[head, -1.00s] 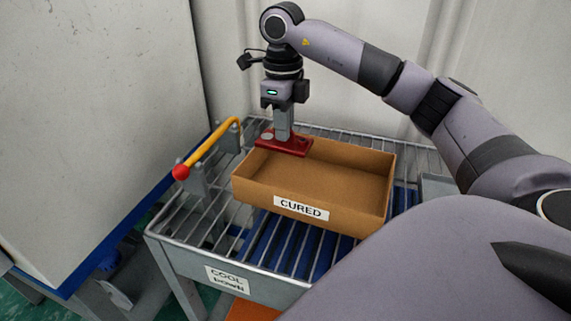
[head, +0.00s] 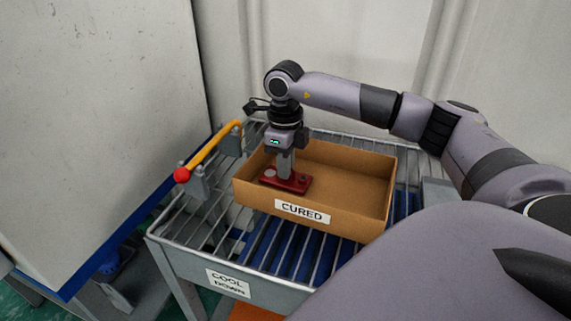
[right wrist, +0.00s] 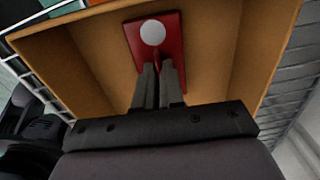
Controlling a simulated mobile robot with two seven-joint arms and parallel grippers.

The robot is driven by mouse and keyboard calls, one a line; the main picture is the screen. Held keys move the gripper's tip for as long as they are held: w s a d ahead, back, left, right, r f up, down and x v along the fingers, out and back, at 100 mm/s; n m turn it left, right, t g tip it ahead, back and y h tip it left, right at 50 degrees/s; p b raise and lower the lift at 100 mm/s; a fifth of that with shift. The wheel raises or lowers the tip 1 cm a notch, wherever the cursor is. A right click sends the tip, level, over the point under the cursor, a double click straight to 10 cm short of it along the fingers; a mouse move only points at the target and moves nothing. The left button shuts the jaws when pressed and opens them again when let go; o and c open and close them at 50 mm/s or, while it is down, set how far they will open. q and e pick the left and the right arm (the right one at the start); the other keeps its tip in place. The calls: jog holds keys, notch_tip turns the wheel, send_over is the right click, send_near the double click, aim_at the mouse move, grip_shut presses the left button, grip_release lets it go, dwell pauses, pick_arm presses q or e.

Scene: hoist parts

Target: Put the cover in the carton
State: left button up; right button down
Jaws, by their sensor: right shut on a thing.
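The cover is a red flat plate (head: 287,181) with a pale round disc on it. It is inside the left part of the carton (head: 350,207), a brown open box with a "CURED" label. My right gripper (head: 285,172) points down into the carton and is shut on the cover. In the right wrist view the cover (right wrist: 172,36) shows at the fingertips of the gripper (right wrist: 158,68), with the carton floor behind it. I cannot tell whether the cover touches the floor. My left gripper is not in view.
The carton stands on a wire rack (head: 195,251) labelled "COOL DOWN". A yellow lever with a red knob (head: 181,175) is left of the carton. A large pale cabinet (head: 95,120) stands at the left. The carton's right part is empty.

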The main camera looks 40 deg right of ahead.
jog(key=c, duration=1.2)
grip_release()
jog(key=shift+f, duration=0.1)
jog(key=shift+c, duration=0.2)
jog(key=shift+r, duration=0.7)
notch_tip(320, 180, up, 11)
